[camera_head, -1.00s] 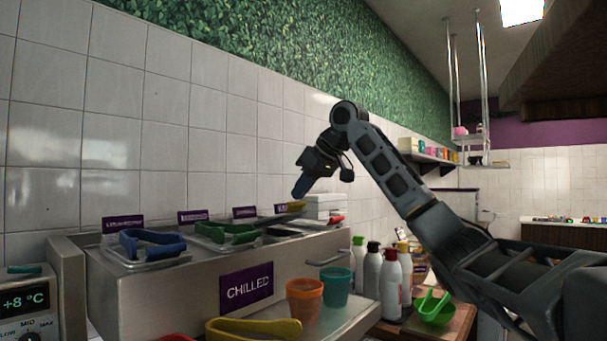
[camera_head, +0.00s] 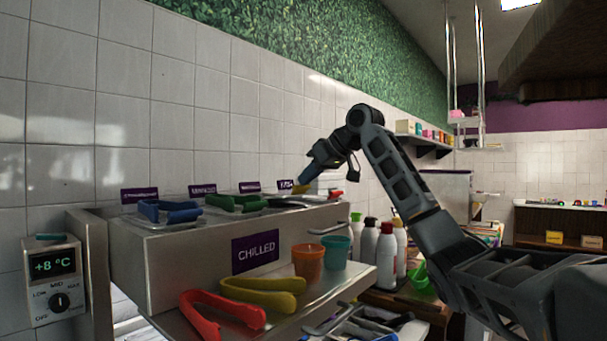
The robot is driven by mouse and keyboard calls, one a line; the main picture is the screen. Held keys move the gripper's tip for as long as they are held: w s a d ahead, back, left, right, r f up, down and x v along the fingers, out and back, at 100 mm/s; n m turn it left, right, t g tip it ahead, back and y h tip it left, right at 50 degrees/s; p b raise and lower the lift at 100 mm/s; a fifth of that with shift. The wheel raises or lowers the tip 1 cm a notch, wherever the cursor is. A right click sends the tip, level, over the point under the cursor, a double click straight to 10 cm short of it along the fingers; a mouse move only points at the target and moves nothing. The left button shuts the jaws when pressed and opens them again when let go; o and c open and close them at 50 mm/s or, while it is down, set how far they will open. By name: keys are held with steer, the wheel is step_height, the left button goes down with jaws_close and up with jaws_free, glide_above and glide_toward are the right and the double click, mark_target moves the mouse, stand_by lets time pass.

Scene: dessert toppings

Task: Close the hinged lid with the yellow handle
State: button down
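The yellow handle (camera_head: 301,188) shows as a small yellow patch at the far right end of the chilled counter. A flat grey lid or pan (camera_head: 290,200) lies just below it; how far the lid is open cannot be made out at this size. My gripper (camera_head: 306,180) reaches down from the upper right with blue fingers. Its tips are at or very close to the yellow handle, and contact cannot be told. The fingers overlap in this view, so their gap is hidden.
Red tongs (camera_head: 222,312), yellow tongs (camera_head: 262,294), an orange cup (camera_head: 308,262) and a teal cup (camera_head: 336,252) sit on the front shelf. Bottles (camera_head: 386,254) stand at right.

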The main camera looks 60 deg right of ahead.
step_height(320, 180, down, 2)
steer(key=shift+s+t+b, duration=0.15)
steer(key=shift+t+b, duration=0.15)
steer(key=shift+b, duration=0.05)
steer(key=shift+s+a+f+t+b, duration=0.1)
steer(key=shift+s+f+t+b, duration=0.1)
steer(key=shift+f+b, duration=0.2)
steer(key=shift+s+a+f+t+b, duration=0.1)
steer(key=shift+f+t+b, duration=0.15)
steer(key=shift+f, duration=0.1)
steer(key=shift+d, duration=0.1)
